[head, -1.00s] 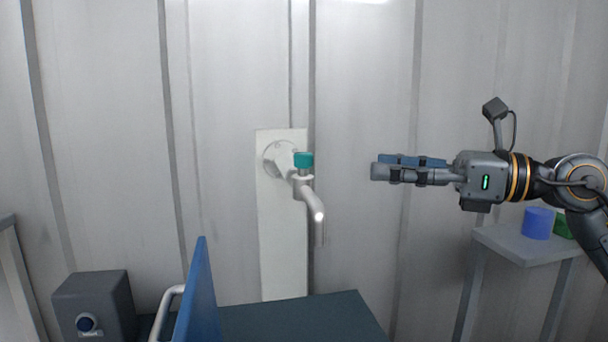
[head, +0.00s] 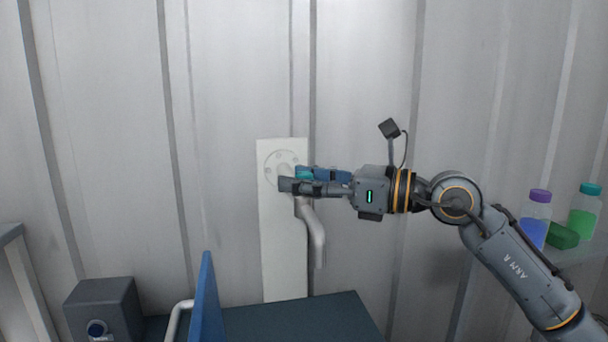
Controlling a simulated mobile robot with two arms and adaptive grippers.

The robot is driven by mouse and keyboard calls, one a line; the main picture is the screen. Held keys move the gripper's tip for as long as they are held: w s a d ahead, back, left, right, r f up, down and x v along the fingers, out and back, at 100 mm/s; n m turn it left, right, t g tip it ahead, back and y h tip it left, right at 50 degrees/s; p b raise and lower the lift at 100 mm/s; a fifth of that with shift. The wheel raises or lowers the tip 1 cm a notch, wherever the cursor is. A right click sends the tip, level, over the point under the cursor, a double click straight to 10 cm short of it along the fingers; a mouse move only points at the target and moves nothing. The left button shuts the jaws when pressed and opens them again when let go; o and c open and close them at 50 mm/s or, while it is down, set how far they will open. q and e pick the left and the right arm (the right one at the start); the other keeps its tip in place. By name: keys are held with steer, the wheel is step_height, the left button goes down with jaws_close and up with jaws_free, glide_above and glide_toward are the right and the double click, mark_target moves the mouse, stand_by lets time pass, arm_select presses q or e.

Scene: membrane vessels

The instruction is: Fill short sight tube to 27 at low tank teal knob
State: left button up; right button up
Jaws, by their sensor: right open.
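The teal knob (head: 304,174) sits on top of a grey tap (head: 313,232) on a white wall plate (head: 284,270). My right gripper (head: 290,180) comes in from the right, level with the knob. Its open fingers lie on either side of the knob, one in front and one behind, and partly hide it. I cannot tell whether they touch it. The tap's spout points down. I do not see a sight tube or scale. My left gripper is not in view.
A dark box (head: 103,308) is at lower left. A purple-capped bottle (head: 535,222), a green-capped bottle (head: 584,210) and a green block (head: 562,236) are at right.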

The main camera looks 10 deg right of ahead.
steer(key=shift+c, duration=0.4)
jaws_close()
